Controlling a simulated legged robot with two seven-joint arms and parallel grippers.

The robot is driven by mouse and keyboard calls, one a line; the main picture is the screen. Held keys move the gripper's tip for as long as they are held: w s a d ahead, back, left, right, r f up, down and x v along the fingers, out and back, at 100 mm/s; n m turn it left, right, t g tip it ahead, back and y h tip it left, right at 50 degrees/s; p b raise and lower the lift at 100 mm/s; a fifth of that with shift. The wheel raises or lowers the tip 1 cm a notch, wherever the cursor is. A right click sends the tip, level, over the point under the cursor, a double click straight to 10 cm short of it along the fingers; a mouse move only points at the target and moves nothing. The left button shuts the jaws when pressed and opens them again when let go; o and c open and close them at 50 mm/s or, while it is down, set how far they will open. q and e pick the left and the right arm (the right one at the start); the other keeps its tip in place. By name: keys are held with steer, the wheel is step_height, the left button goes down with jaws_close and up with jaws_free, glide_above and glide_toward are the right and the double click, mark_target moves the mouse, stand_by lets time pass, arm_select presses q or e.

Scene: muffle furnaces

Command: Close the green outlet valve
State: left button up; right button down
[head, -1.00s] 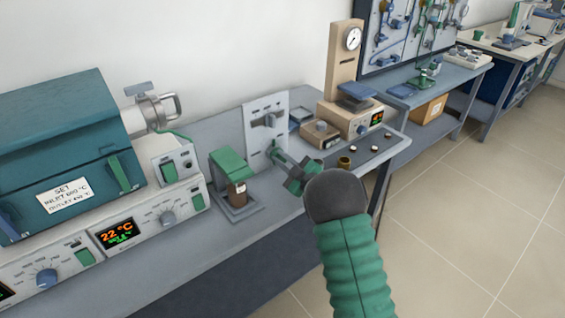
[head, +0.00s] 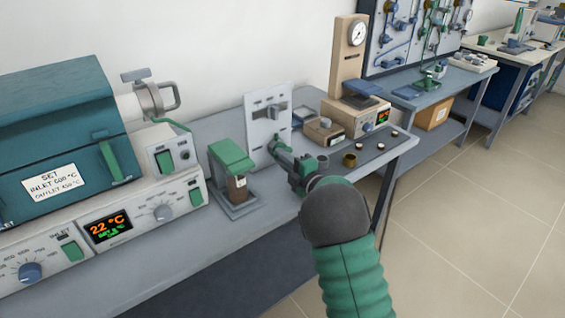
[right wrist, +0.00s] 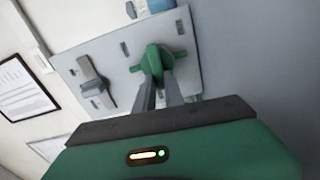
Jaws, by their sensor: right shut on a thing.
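The green valve handle (right wrist: 155,62) sits on a grey upright panel (right wrist: 112,45) in the right wrist view. The two grey fingers of my right gripper (right wrist: 158,84) are shut on it. In the head view the panel (head: 256,122) stands on the bench, and my right gripper (head: 277,148) reaches its lower right part. The green handle is mostly hidden there by the gripper. My left gripper is in no view.
A grey lever (right wrist: 95,82) is on the same panel. A green-topped stand with a brown bottle (head: 237,187) is left of my gripper. The teal furnace (head: 60,130) is farther left. A brass cup (head: 349,160) and a balance (head: 355,115) are to the right.

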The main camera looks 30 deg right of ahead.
steer(key=shift+s+a+f+n, duration=0.1)
steer(key=shift+a+f+n, duration=0.05)
steer(key=shift+f+n, duration=0.35)
steer(key=c, duration=1.4)
jaws_free()
steer(key=shift+r, duration=0.1)
steer(key=shift+c, duration=0.2)
steer(key=shift+r, duration=0.1)
steer(key=s+d+p, duration=0.1)
steer(key=s+p, duration=0.1)
steer(key=s, duration=1.4)
steer(key=shift+s+d, duration=0.2)
steer(key=shift+s, duration=0.15)
